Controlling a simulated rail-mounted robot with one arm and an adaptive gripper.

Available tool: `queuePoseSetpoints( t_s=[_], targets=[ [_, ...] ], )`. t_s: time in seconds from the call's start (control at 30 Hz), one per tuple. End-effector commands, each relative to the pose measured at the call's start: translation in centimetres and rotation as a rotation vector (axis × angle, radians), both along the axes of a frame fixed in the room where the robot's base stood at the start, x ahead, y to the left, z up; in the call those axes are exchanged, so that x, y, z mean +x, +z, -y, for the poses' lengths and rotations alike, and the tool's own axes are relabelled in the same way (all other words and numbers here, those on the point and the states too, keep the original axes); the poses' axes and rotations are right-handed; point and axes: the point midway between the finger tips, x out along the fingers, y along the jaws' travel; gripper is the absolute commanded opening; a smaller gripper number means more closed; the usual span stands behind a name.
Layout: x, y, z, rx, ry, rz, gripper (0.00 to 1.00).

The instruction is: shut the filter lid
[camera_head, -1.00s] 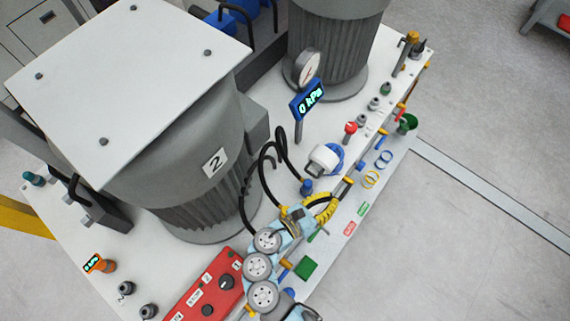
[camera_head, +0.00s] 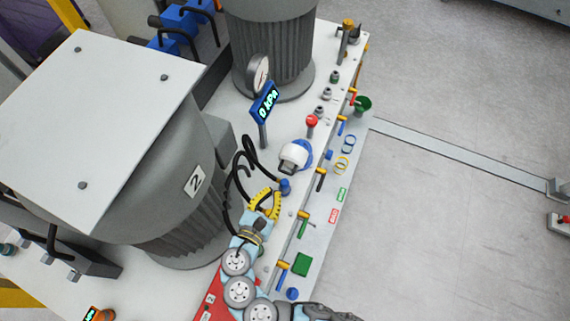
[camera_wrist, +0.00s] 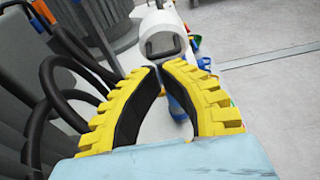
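A rounded white and blue unit (camera_head: 296,156) stands on the bench near the gauge and looks like the filter. My gripper (camera_head: 264,200) has yellow ribbed fingers with dark pads. It is below and left of the white unit, apart from it. In the wrist view the fingertips (camera_wrist: 157,67) come together, with nothing seen held between them.
A blue knob (camera_head: 285,187) is close by my gripper, and black hoses (camera_head: 243,172) loop on its left. The gauge with a blue display (camera_head: 264,103), a red knob (camera_head: 311,121) and a large grey cylinder (camera_head: 272,55) stand behind. Open floor lies right.

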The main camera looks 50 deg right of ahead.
Motion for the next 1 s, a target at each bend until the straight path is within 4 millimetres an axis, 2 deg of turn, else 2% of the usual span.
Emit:
queuePoseSetpoints(
  t_s=[0.63,1.0],
  targets=[
    [1.9,-1.1,5.9,0.001,-0.005,-0.001,0.0],
    [3.1,-0.4,8.6,0.002,0.0,0.004,0.0]
  ],
)
